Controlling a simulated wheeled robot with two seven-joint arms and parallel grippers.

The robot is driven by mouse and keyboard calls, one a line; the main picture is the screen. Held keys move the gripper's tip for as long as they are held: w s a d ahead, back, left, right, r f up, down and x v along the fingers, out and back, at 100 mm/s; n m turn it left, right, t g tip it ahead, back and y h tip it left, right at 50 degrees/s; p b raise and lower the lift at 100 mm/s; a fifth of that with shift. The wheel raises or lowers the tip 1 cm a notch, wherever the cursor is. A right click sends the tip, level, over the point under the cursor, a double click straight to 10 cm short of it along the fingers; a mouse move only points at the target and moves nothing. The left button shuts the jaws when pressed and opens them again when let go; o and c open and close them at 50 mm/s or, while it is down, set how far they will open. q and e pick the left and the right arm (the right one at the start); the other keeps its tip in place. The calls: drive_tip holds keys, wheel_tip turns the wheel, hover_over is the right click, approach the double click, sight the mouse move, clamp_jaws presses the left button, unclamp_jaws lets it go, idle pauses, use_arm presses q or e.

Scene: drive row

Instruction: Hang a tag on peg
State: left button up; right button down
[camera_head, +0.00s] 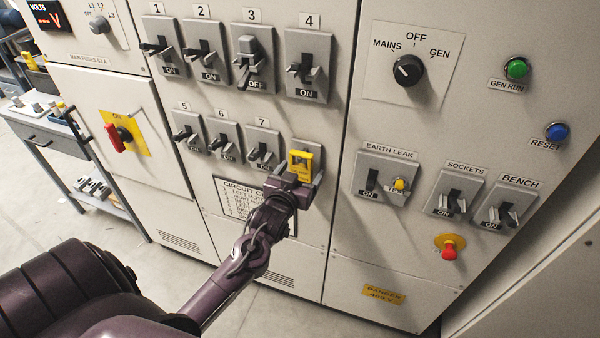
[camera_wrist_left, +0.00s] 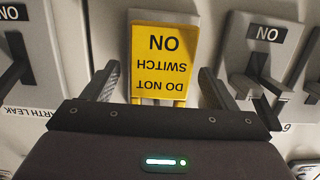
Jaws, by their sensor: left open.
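A yellow tag (camera_head: 300,163) shows at the right end of the lower breaker row, in front of a grey breaker plate. In the left wrist view the tag (camera_wrist_left: 162,58) appears upside down and reads "DO NOT SWITCH ON". My left gripper (camera_head: 294,184) is at the tag's lower part. In the left wrist view the left gripper (camera_wrist_left: 160,88) is open, with one finger on each side of the tag and gaps between. The peg is not visible, and I cannot tell what holds the tag up. The right gripper is not in view.
Breaker 7 (camera_head: 263,147) stands just left of the tag, and breaker 4 (camera_head: 309,65) above it. The earth leak switch (camera_head: 386,178) is to the right. A circuit list (camera_head: 241,201) is below left. A grey side table (camera_head: 45,130) stands at the far left.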

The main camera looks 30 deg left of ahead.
use_arm(q)
drive_tip(key=shift+s, duration=0.1)
drive_tip(key=shift+s+d+f, duration=0.1)
drive_tip(key=shift+s, duration=0.2)
drive_tip(key=b+v, duration=0.2)
drive_tip(key=v, duration=0.5)
drive_tip(key=s+d+f+m+g+h+b, duration=0.1)
drive_tip(key=s+f+g, duration=0.15)
drive_tip(key=f, duration=0.95)
drive_tip(key=s+d+f+m+g, duration=0.1)
drive_tip(key=s+d+f+g, duration=0.15)
drive_tip(key=f, duration=0.95)
drive_tip(key=s+d+f+m+g+h+b, duration=0.1)
drive_tip(key=s+f+g, duration=0.15)
drive_tip(key=f, duration=0.85)
drive_tip(key=s+d+f+m+g, duration=0.1)
drive_tip(key=s+d+f+g, duration=0.1)
drive_tip(key=s+f, duration=0.9)
drive_tip(key=s+d+f+m+g+h+b, duration=0.1)
drive_tip(key=s+f+g, duration=0.4)
drive_tip(key=s+f, duration=0.6)
drive_tip(key=s+d, duration=0.1)
drive_tip(key=s, duration=0.7)
drive_tip(key=shift+f+h, duration=0.3)
drive_tip(key=shift+f, duration=0.1)
